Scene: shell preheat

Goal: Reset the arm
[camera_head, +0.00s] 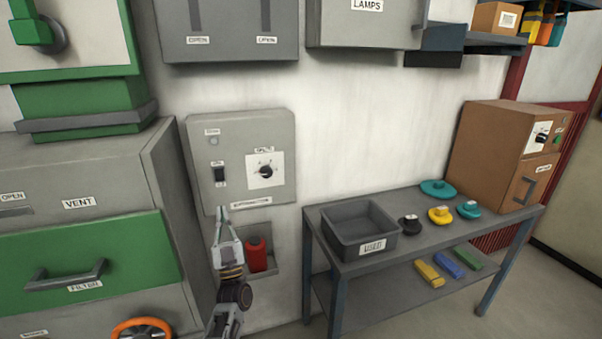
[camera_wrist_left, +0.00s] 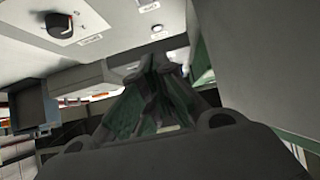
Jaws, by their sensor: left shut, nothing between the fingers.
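My left gripper (camera_head: 223,215) is in front of the wall, just below the lower left part of a grey control box (camera_head: 240,160). Its fingers point up and are shut with nothing between them. In the left wrist view the gripper (camera_wrist_left: 153,68) is seen close up with its fingers together. The box has a black switch (camera_head: 219,174) and a black round knob (camera_head: 265,171); the knob also shows in the left wrist view (camera_wrist_left: 61,27). I cannot tell whether the fingertips touch the box. My right gripper is not in view.
A grey machine with a green filter drawer (camera_head: 95,262) stands at left. A table (camera_head: 420,245) at right holds a grey bin (camera_head: 358,230), several coloured lidded pieces and a brown cabinet (camera_head: 490,155).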

